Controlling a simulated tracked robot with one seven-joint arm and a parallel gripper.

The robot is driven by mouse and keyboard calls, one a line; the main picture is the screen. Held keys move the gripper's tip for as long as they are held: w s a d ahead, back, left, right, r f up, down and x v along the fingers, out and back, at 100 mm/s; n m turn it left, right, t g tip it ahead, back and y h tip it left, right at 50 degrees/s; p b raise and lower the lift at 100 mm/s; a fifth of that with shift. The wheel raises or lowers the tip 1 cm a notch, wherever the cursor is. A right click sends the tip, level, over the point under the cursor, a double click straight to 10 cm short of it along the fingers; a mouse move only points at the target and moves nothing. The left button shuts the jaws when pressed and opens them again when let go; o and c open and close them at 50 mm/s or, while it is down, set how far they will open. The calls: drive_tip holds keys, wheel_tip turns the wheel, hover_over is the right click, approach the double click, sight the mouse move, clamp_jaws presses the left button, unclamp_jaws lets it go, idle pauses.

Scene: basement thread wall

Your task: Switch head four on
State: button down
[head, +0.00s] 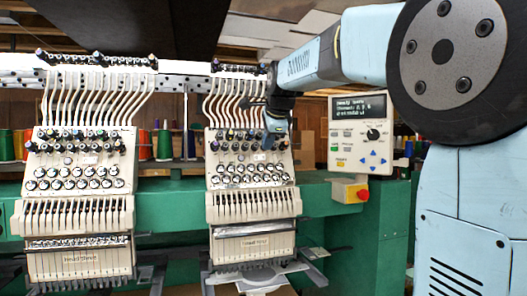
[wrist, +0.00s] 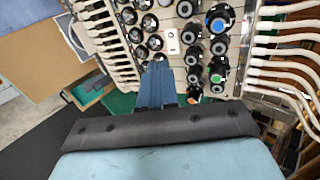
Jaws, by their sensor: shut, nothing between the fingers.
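Two cream embroidery heads stand side by side. The right head (head: 252,205) carries a small label that seems to read "Head four". A small pale plate (head: 259,157) sits among its dials, probably its switch; in the wrist view it is a white plate with a dark spot (wrist: 172,40). Its on or off position is too small to tell. My gripper (head: 268,146) is shut and empty, in front of this head's upper right face. In the wrist view its blue fingertips (wrist: 158,66) lie just below the plate. I cannot tell whether they touch anything.
The left head (head: 75,215) has the same dials and threads. Dark-capped knobs (wrist: 218,47) and white thread tubes (wrist: 285,38) crowd around my fingers. A control panel (head: 361,134) with a red button (head: 361,194) stands to the right.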

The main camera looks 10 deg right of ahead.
drive_tip(key=v, duration=0.7)
drive_tip(key=shift+s+d+r, duration=0.1)
drive_tip(key=shift+d+r, duration=0.05)
drive_tip(key=shift+s+a+r+m+h, duration=0.1)
drive_tip(key=shift+a+m+h, duration=0.2)
drive_tip(key=shift+m+h, duration=0.15)
idle(0.4)
approach(264, 158)
drive_tip(key=f+x, duration=0.1)
drive_tip(key=x, duration=0.4)
drive_tip(key=shift+w, duration=0.5)
idle(0.4)
